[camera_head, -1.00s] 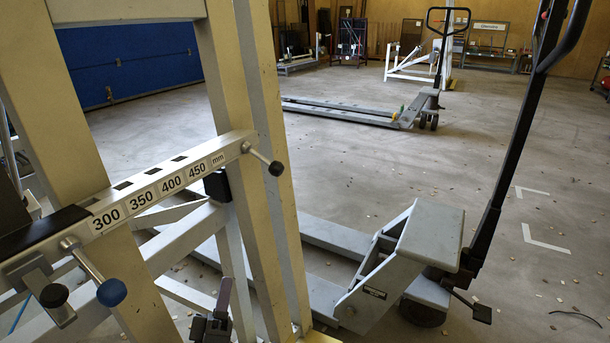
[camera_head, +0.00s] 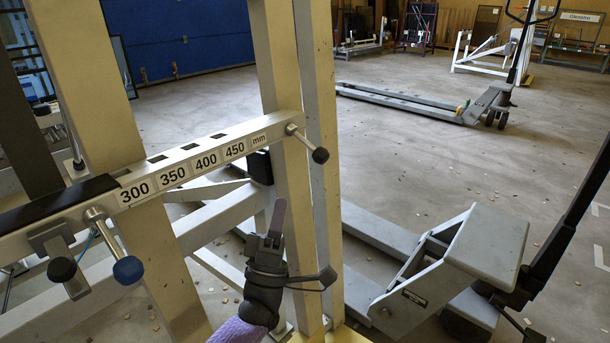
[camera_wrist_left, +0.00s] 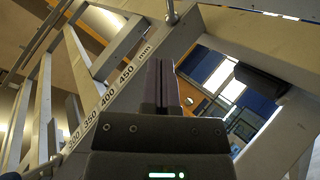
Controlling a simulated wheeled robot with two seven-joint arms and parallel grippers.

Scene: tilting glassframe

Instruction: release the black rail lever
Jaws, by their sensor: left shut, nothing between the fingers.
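The pale rail (camera_head: 195,155) carries the labels 300 to 450 mm. A lever with a black knob (camera_head: 320,155) sticks out at its right end. At its left end are a lever with a blue knob (camera_head: 128,270) and one with a black knob (camera_head: 62,269). My left gripper (camera_head: 278,206) points up, shut and empty, in front of the post and below the rail's right end, apart from the knobs. In the left wrist view its fingers (camera_wrist_left: 160,62) show beside the rail (camera_wrist_left: 104,94); no black knob is clear there. My right gripper is out of view.
Upright cream posts (camera_head: 282,80) stand beside the rail, close behind my gripper. A grey pallet truck (camera_head: 485,243) stands to the right, another (camera_head: 400,101) farther back. A blue door (camera_head: 180,38) is behind. Open floor lies between.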

